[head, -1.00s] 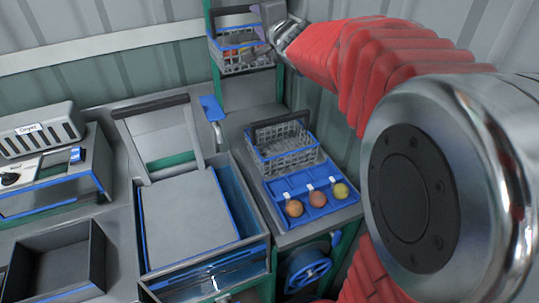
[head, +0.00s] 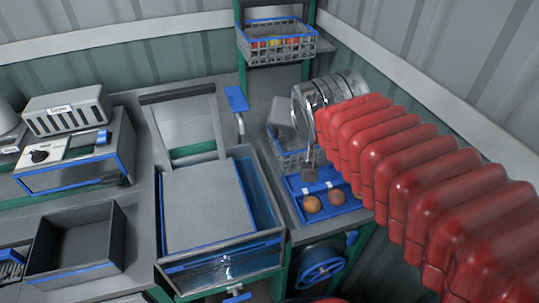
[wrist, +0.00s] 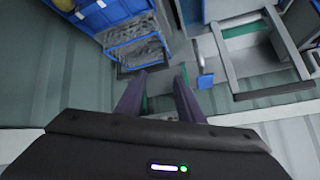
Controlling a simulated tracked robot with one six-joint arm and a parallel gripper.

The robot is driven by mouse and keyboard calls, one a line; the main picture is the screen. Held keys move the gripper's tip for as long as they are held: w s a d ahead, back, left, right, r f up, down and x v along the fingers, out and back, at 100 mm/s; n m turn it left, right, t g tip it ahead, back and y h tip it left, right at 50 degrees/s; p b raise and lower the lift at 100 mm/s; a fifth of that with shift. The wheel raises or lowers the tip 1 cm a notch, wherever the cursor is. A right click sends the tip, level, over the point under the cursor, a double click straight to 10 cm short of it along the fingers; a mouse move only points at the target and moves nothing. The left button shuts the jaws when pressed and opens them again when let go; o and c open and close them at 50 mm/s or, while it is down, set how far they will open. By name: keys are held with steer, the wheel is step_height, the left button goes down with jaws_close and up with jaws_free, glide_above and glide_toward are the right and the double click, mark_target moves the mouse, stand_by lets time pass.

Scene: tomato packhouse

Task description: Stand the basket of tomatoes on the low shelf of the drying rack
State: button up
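The basket of tomatoes (head: 277,45), a grey mesh basket with a blue rim and red and yellow tomatoes, stands upright on the low shelf of the drying rack (head: 244,72) at the top of the head view. My gripper (head: 281,117) is below and in front of it, clear of it, over the bench beside a second basket. In the wrist view my gripper's two purple fingers (wrist: 157,97) are apart with nothing between them. The basket of tomatoes is not seen in the wrist view.
The second mesh basket (head: 289,161) is partly hidden by my arm; it also shows in the wrist view (wrist: 138,52). A lidded bin (head: 212,210) and an empty grey box (head: 75,243) are left.

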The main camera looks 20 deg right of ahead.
steer(key=s+a+f+n+g+y, duration=0.1)
steer(key=s+a+f+n, duration=0.2)
steer(key=s, duration=0.3)
steer(key=s+a+f+n+g+y, duration=0.1)
steer(key=s+a+f+n+g, duration=0.1)
steer(key=s, duration=0.4)
step_height(320, 180, down, 2)
steer(key=shift+s+a+f+n, duration=0.2)
steer(key=shift+a+n, duration=0.2)
steer(key=shift+n, duration=0.2)
steer(key=shift+s, duration=0.1)
